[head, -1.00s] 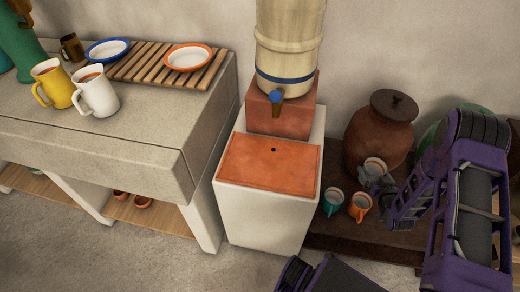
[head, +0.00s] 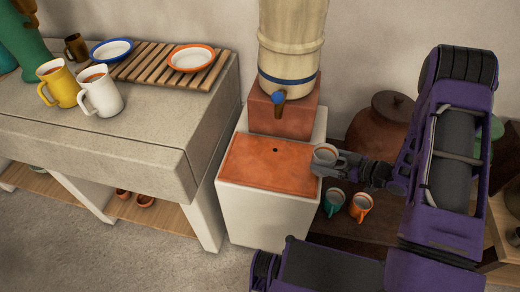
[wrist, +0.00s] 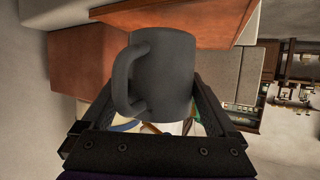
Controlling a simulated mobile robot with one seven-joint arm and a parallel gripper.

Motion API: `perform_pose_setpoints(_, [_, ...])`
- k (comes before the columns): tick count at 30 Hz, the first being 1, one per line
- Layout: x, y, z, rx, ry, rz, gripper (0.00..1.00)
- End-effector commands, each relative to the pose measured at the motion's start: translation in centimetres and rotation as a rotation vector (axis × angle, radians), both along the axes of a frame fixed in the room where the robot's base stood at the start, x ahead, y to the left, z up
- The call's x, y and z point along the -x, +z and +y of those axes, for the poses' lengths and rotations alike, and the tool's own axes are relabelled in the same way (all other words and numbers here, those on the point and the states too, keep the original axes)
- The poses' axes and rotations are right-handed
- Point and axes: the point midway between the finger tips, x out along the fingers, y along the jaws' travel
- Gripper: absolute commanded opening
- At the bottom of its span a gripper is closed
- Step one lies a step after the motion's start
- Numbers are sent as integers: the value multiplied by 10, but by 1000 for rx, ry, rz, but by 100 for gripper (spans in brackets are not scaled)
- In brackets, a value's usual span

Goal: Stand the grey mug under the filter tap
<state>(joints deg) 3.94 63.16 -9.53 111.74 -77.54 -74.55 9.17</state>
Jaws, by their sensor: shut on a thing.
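The grey mug (wrist: 166,75) is held between the two fingers of my gripper (wrist: 160,120) in the wrist view, its handle to the left. In the head view the grey mug (head: 325,154) shows a pale inside and stands out over the right edge of the orange-red tile top (head: 262,168). My gripper (head: 345,165) reaches it from the right and is shut on it. The filter tap (head: 279,97), with a blue knob, is on the front of the cream filter barrel (head: 291,40), left of and behind the mug. The tile under the tap is bare.
A reddish block (head: 286,117) supports the barrel at the back of the white stand (head: 262,217). A green mug (head: 334,202) and an orange mug (head: 361,206) sit on a low dark shelf at right. A brown jar (head: 379,130) stands behind my arm.

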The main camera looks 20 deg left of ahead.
Motion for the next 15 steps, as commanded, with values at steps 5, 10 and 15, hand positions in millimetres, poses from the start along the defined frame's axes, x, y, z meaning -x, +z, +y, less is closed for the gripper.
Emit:
perform_pose_setpoints(5, [0, 3, 10, -1, 22, -2, 31])
perform_pose_setpoints(10, [-15, 2, 51, -1, 26, -3, 31])
perform_pose_setpoints(15, [-32, 2, 94, -1, 25, -3, 31])
